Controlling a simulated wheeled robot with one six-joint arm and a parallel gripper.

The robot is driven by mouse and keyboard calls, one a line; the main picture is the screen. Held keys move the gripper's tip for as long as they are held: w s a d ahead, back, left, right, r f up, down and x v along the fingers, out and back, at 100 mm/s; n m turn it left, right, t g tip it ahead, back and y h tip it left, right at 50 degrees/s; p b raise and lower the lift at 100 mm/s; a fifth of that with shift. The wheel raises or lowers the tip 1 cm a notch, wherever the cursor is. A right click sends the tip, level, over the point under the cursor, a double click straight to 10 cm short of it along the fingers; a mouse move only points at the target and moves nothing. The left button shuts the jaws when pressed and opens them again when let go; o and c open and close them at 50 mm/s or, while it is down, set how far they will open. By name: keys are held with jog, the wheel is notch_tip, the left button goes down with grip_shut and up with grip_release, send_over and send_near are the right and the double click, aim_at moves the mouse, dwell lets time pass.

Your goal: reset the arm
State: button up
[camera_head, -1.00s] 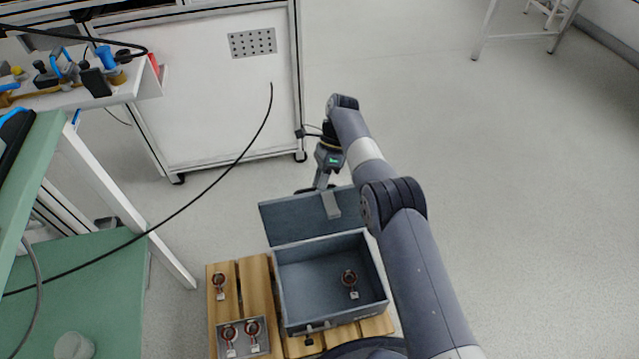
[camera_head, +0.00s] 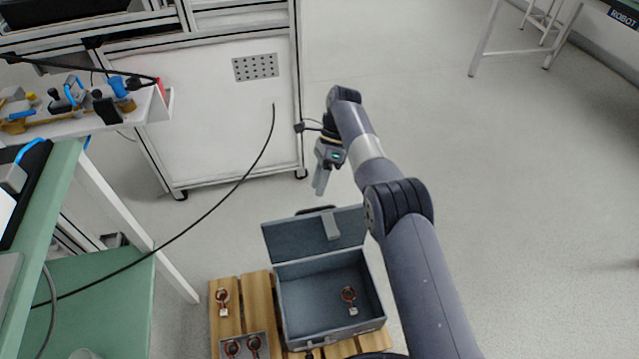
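My arm reaches up the middle of the view, and my gripper (camera_head: 320,188) hangs at its far end, pointing down above the floor. The gripper is behind the open lid of a grey-blue box (camera_head: 283,308) and apart from it. I see no object at the fingertips, which look close together, but the gap between them is too small to judge. One copper stator (camera_head: 348,295) with a white tag lies inside the box at its right side.
The box stands on a wooden pallet (camera_head: 257,300). Another stator (camera_head: 222,297) lies on the pallet, and two more sit in a small grey tray (camera_head: 266,340). A white cabinet (camera_head: 220,115) stands behind, a green bench (camera_head: 110,300) at left.

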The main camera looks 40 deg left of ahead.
jog(key=shift+f, duration=0.1)
notch_tip(320, 180, down, 10)
jog(key=b, duration=0.4)
jog(key=shift+r, duration=0.25)
dwell(0.4)
